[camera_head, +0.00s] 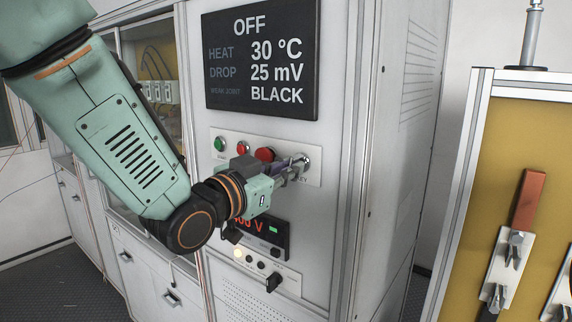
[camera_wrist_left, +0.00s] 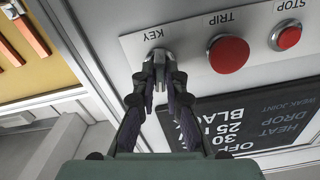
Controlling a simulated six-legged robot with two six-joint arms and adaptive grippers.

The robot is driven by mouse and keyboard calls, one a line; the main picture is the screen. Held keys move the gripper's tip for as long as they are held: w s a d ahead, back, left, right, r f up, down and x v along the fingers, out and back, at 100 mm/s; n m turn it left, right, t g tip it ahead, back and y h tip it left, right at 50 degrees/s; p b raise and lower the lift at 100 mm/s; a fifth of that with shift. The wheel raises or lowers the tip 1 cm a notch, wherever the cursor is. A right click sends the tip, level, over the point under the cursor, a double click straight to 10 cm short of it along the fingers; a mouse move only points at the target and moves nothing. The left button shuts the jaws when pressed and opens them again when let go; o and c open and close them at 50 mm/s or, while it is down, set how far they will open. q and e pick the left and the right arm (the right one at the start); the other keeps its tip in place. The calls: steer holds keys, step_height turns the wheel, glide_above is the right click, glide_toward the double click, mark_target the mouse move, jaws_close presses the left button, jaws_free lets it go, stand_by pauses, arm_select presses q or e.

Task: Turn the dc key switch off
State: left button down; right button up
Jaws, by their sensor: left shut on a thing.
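The key switch (camera_head: 304,160) is at the right end of the white button strip on the cabinet front. In the left wrist view the key switch (camera_wrist_left: 157,56) sits beside the KEY label, upside down in the picture. My left gripper (camera_head: 297,166) reaches it from the left. In the left wrist view the fingertips of my left gripper (camera_wrist_left: 155,76) are closed on the key's grip, one on each side. The fingers hide part of the key, so its exact angle is hard to read. My right gripper is in neither view.
The red TRIP button (camera_wrist_left: 229,54) and red STOP button (camera_wrist_left: 285,36) are beside the key. A green button (camera_head: 219,144) is further left. The dark display (camera_head: 262,60) above reads OFF. Below are a red voltage readout (camera_head: 273,238) and a black knob (camera_head: 273,280). A yellow panel (camera_head: 490,150) stands right.

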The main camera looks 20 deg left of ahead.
arm_select(q)
steer(key=shift+n, duration=1.2)
steer(key=shift+p, duration=0.3)
steer(key=c, duration=1.8)
jaws_free()
steer(key=o, duration=0.4)
steer(key=shift+w+d+f, duration=0.1)
steer(key=shift+w+f, duration=0.05)
steer(key=shift+w, duration=0.2)
steer(key=shift+s, duration=0.15)
